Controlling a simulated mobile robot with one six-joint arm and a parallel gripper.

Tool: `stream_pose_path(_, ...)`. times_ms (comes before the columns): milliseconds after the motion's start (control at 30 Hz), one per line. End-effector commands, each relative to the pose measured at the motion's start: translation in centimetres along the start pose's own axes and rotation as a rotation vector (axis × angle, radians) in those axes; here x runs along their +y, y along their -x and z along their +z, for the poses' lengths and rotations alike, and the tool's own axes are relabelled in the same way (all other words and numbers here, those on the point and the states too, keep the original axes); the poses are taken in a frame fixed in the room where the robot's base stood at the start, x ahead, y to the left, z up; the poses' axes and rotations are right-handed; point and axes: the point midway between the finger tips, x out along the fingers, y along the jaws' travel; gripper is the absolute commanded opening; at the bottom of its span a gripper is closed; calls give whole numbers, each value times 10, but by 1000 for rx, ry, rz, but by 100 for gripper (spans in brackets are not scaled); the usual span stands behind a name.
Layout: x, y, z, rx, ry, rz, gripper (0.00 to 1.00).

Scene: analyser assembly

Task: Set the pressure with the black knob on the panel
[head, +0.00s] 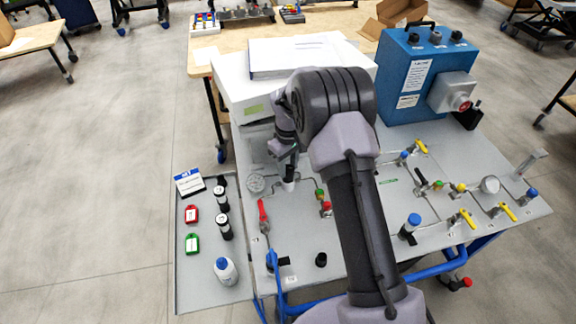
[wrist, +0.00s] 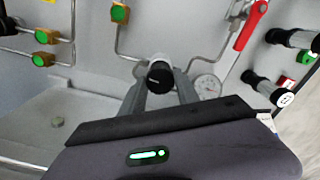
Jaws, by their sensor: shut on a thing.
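The black knob (head: 290,173) stands up from the grey panel (head: 288,238), left of my forearm in the head view. In the wrist view the black round top of the knob (wrist: 160,77) sits between my two grey fingers. My gripper (head: 286,152) comes down on the knob from above and is shut on it; its fingers also show in the wrist view (wrist: 160,88). A round pressure gauge (head: 256,184) lies just left of the knob; its white dial shows in the wrist view (wrist: 207,86), but its reading is too small to tell.
A red-handled valve (head: 263,214) is close by on the panel. Behind stand a white box (head: 235,88) and a blue box (head: 412,72). The side shelf (head: 205,295) holds black cylinders (head: 222,208), tags and a white bottle (head: 225,271). Valves and pipes cover the right side.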

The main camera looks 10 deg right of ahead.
Motion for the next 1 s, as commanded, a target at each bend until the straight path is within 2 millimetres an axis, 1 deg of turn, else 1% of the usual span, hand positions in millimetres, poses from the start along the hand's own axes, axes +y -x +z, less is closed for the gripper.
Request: stream_pose_path(1000, -1, -1, -1, 0, -962, 0, 0)
